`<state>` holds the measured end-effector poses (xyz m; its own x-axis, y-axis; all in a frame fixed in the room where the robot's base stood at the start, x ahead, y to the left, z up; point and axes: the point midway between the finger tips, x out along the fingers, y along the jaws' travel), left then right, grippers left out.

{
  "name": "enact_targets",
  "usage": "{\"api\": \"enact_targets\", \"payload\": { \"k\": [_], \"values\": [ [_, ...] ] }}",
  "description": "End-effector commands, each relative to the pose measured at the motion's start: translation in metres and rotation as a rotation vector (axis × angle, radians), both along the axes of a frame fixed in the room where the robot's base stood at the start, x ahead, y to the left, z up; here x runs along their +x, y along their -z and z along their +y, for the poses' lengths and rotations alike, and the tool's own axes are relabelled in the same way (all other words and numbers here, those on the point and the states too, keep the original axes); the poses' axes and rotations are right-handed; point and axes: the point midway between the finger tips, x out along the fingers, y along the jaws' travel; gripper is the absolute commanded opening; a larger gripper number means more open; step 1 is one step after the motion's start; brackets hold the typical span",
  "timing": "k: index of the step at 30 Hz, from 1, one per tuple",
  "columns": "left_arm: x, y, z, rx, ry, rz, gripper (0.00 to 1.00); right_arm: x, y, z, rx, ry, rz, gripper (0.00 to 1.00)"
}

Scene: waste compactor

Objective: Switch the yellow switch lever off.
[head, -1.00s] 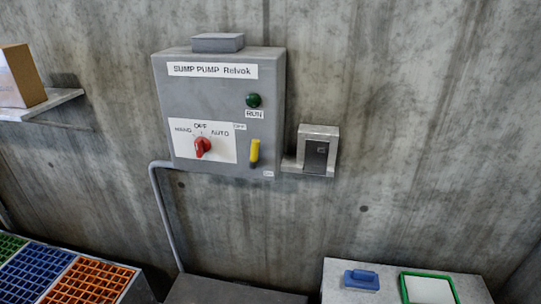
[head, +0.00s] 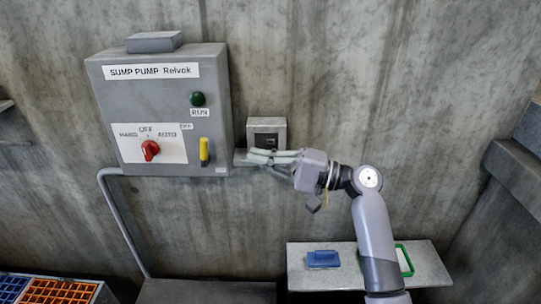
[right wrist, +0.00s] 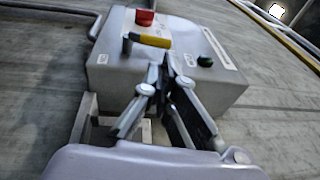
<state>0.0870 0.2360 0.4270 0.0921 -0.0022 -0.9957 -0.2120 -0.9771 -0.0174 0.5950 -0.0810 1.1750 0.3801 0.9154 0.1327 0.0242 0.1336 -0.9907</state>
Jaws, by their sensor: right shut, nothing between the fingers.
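The yellow switch lever (head: 204,151) is on the lower right of the grey sump pump box (head: 110,90), below the green RUN lamp (head: 198,99). In the head view a small label reading OFF is above it, and the lever's body points down. My right gripper (head: 250,155) is shut and empty, to the right of the lever and apart from it, in front of the small wall unit. In the right wrist view the lever (right wrist: 152,40) is just beyond the closed fingertips (right wrist: 163,62). My left gripper is not in view.
A red rotary knob (head: 150,150) is left of the lever on the same box. The small wall unit (head: 268,128) is right of the box. A shelf (head: 430,268) below right holds a blue object (head: 323,259) and a green-framed item. Coloured crates (head: 55,291) are at lower left.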

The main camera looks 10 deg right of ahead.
Motion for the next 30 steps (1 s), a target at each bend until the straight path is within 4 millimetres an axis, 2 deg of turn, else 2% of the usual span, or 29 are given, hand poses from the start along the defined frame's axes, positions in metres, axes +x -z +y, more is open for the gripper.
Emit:
{"api": "enact_targets", "payload": {
  "k": [1, 6, 12, 18, 27, 30],
  "values": [
    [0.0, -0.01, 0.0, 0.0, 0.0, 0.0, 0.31, 0.005, -0.008, 0.012, 0.004, -0.002, 0.001, 0.0],
    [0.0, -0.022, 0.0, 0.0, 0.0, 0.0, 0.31, 0.018, -0.011, 0.044, 0.001, -0.001, 0.0, 0.0],
    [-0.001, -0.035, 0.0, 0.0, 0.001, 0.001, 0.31, 0.029, -0.014, 0.07, 0.0, 0.0, 0.0, 0.0],
    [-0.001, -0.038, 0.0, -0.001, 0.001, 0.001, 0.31, 0.033, -0.012, 0.08, 0.0, 0.001, -0.001, 0.0],
    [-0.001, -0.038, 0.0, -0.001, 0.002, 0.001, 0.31, 0.033, -0.011, 0.08, -0.003, 0.001, -0.001, 0.0],
    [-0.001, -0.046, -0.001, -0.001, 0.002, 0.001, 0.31, 0.035, -0.017, 0.085, -0.038, 0.0, 0.003, 0.0]
  ]
}}
